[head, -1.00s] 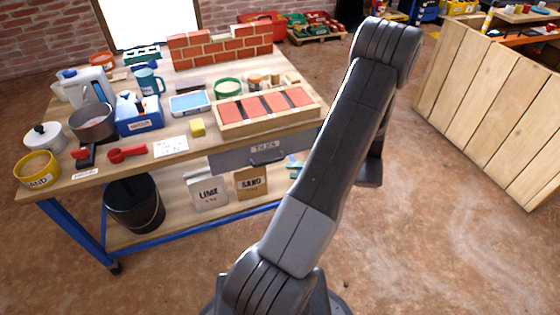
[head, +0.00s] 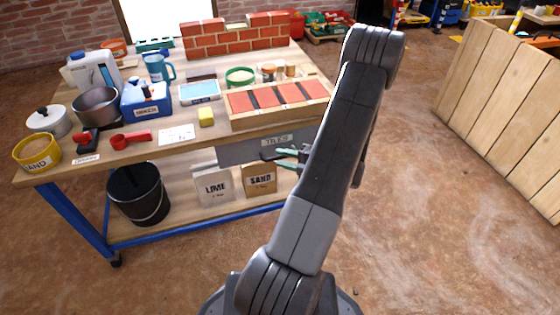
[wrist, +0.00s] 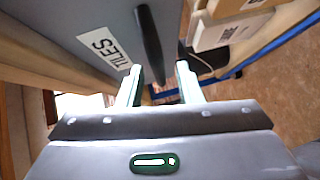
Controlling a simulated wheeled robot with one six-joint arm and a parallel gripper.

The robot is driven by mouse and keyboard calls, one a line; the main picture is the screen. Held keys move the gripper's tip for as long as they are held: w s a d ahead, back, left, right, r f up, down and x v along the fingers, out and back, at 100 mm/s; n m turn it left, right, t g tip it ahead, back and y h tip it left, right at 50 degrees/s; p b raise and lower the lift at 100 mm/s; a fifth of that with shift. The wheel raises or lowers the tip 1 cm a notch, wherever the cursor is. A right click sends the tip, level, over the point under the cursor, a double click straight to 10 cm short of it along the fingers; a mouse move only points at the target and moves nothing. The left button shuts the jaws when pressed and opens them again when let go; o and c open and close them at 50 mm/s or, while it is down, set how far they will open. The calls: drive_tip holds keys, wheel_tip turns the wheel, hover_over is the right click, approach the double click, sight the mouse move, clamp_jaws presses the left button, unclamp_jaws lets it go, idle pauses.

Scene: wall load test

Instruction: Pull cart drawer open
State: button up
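The cart drawer (head: 240,152) has a grey front with a white TILES label, just under the cart's top. It looks shut. Its dark bar handle (head: 272,155) shows in the head view, partly covered by my pale green gripper (head: 287,158) fingers. In the wrist view the grey drawer front (wrist: 75,15) and label fill the upper left. The black handle (wrist: 149,40) runs down toward the gap between the fingers of my gripper (wrist: 161,76). The fingers are apart and empty, with the handle's near end between or just beyond them; contact cannot be told.
The cart top (head: 105,155) carries a tile tray (head: 235,118), brick wall piece (head: 235,40), pots and tools. On the lower shelf are a black bucket (head: 138,195), a lime bag (head: 212,187) and a sand bag (head: 259,179). Open floor lies right, before a wooden panel (head: 500,95).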

drive_tip(key=shift+x, duration=0.9)
drive_tip(key=shift+c, duration=0.3)
clamp_jaws()
drive_tip(key=s+d+p, duration=0.3)
drive_tip(key=s, duration=0.8)
drive_tip(key=s+d+p, duration=0.3)
drive_tip(key=s+d, duration=0.1)
drive_tip(key=s, duration=0.8)
drive_tip(key=shift+s+d, duration=0.25)
drive_tip(key=shift+d, duration=0.05)
drive_tip(key=shift+o, duration=0.3)
unclamp_jaws()
